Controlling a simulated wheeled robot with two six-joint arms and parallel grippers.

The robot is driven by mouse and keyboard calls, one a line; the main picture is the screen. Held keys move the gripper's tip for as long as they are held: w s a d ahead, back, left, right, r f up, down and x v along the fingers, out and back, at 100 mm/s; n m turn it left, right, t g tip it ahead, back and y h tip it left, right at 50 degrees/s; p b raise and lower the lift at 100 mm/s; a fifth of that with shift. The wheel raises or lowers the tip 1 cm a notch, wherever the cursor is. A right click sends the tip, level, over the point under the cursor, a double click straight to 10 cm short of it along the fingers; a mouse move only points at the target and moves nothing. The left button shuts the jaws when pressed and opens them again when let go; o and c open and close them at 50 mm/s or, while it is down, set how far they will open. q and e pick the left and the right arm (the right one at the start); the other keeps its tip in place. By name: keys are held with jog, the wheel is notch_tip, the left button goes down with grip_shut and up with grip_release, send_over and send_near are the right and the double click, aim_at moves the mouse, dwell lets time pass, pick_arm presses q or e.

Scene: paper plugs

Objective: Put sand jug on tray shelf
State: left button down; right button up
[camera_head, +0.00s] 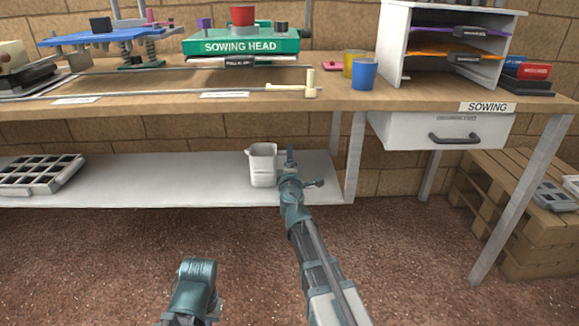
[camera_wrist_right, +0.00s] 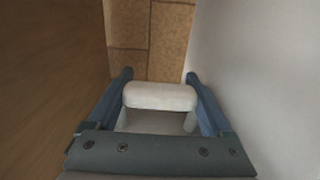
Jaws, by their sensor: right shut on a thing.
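The white sand jug (camera_head: 262,168) stands upright at the right part of the long white lower shelf (camera_head: 150,185), under the bench. My right gripper (camera_head: 291,160) is at the jug's right side. In the right wrist view, the right gripper (camera_wrist_right: 160,90) is shut on a white handle-like part (camera_wrist_right: 160,97) of the jug, which lies between its two fingers. The jug's body is mostly hidden in that view. A dark-grey-and-white cell tray (camera_head: 40,173) lies at the shelf's left end. Only a teal part of my left arm shows at the bottom; its fingertips are not seen.
The wooden bench top (camera_head: 340,98) overhangs the shelf. A bench leg (camera_head: 355,155) stands right of the jug. A white drawer (camera_head: 440,130) hangs further right, beside wooden pallets (camera_head: 510,215). The shelf between tray and jug is bare.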

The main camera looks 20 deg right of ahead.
jog(key=shift+r, duration=0.1)
jog(key=shift+f, duration=0.25)
jog(key=o, duration=1.1)
jog(key=shift+r, duration=0.1)
jog(key=shift+o, duration=0.2)
jog(key=shift+r, duration=0.2)
jog(key=v, duration=1.2)
jog(key=shift+a, duration=0.1)
jog(key=shift+s, duration=0.1)
